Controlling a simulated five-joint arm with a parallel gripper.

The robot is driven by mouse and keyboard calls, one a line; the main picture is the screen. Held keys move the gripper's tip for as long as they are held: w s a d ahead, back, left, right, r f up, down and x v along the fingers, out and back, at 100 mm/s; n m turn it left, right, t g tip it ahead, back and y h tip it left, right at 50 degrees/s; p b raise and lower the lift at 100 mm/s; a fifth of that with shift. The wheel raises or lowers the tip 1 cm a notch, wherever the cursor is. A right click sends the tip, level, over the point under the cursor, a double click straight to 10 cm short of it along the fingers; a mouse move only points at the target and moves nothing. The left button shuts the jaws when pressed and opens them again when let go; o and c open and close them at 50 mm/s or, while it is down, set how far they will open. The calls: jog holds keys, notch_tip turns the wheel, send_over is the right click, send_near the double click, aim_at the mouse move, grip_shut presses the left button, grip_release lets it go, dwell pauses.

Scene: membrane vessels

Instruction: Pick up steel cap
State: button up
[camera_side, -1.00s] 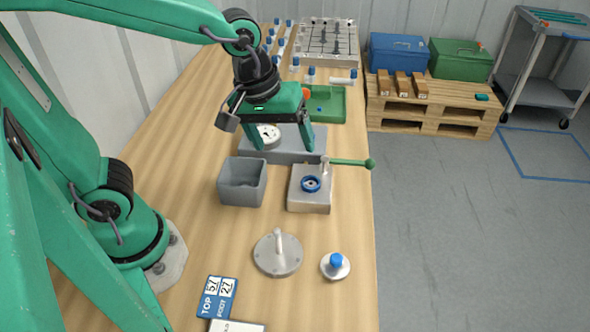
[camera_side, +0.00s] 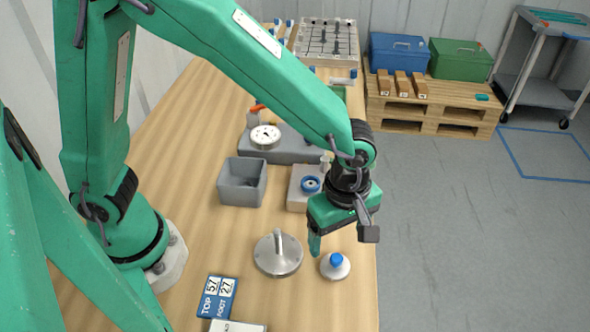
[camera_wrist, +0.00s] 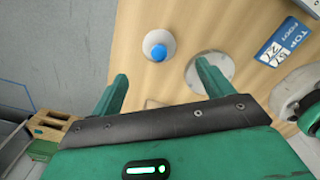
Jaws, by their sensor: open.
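Two round steel pieces lie on the wooden bench, and I cannot tell for sure which is the steel cap. The larger is a flat disc with an upright post handle (camera_side: 272,263); it also shows in the wrist view (camera_wrist: 222,68), partly behind a fingertip. The smaller is a disc with a blue knob (camera_side: 334,272), at its right near the bench edge; the wrist view shows it (camera_wrist: 150,42) beyond the gap between my fingers. My gripper (camera_side: 341,245) is open and empty, above the bench just behind the smaller disc. The wrist view shows both fingers apart (camera_wrist: 162,74).
A grey open bin (camera_side: 226,194) and a block with a blue ring (camera_side: 298,200) stand behind the discs. A gauge unit (camera_side: 287,152) is farther back. A blue number card (camera_side: 216,297) lies front left. The bench's right edge is close to my gripper.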

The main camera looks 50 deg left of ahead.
aim_at(338, 258)
jog(key=shift+d+f, duration=0.2)
jog(key=shift+f, duration=3.75)
jog(key=c, duration=1.2)
jog(key=shift+r, duration=0.2)
jog(key=shift+r, duration=0.85)
notch_tip(338, 258, up, 2)
jog(key=shift+r, duration=0.2)
jog(key=s+d+r, duration=0.1)
jog(key=s+r, duration=0.1)
jog(key=s, duration=0.1)
jog(key=s+d+r, duration=0.1)
jog(key=s+r, duration=0.1)
jog(key=s, duration=0.2)
jog(key=s+d+r, duration=0.2)
jog(key=s, duration=0.2)
jog(key=shift+r, duration=0.3)
